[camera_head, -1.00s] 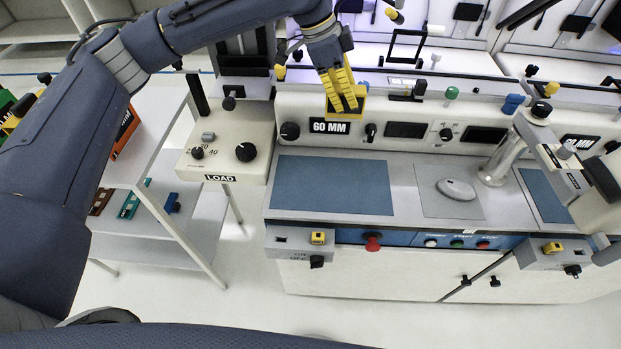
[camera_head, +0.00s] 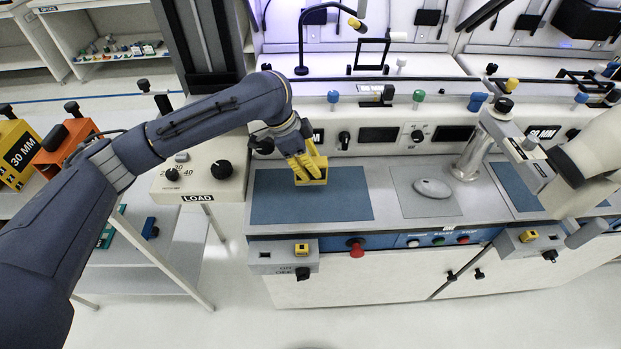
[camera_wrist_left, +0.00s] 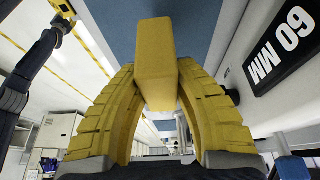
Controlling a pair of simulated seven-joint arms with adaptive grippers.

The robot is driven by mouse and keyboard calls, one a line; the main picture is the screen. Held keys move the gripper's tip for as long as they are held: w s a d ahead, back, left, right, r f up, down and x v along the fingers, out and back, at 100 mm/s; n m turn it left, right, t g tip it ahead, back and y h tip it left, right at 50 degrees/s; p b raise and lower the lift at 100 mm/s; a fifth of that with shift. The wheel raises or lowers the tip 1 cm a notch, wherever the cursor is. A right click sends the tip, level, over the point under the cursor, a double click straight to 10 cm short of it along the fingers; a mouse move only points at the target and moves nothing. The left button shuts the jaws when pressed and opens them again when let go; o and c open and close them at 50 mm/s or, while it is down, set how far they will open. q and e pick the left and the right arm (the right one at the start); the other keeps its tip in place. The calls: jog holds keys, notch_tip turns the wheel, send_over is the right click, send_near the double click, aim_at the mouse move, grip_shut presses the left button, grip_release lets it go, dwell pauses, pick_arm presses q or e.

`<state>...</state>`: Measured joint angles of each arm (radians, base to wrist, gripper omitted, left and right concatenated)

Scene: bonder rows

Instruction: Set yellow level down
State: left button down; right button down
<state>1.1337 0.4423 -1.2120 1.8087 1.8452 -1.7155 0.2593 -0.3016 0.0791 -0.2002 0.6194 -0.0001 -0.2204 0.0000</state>
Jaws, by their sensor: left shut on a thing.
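The yellow level, a plain yellow block (camera_head: 319,167), is between the yellow fingers of my left gripper (camera_head: 303,167). The fingers are shut on it. In the head view it overlaps the far part of the left blue mat (camera_head: 310,205) on the bench. I cannot tell whether it touches the mat. In the left wrist view the level (camera_wrist_left: 156,50) stands out beyond both fingertips, with blue surface past it.
The console front with knobs and a dark display (camera_head: 378,135) stands behind the mat. A LOAD box (camera_head: 205,172) is at its left. A grey pad with a round puck (camera_head: 432,188) and a microscope-like post (camera_head: 474,160) are to the right. The mat's front is clear.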

pick_arm(q)
jog(key=shift+f, duration=2.65)
jog(key=shift+f, duration=0.15)
jog(key=c, duration=1.1)
grip_release()
jog(key=v, duration=1.2)
jog(key=shift+d, duration=0.1)
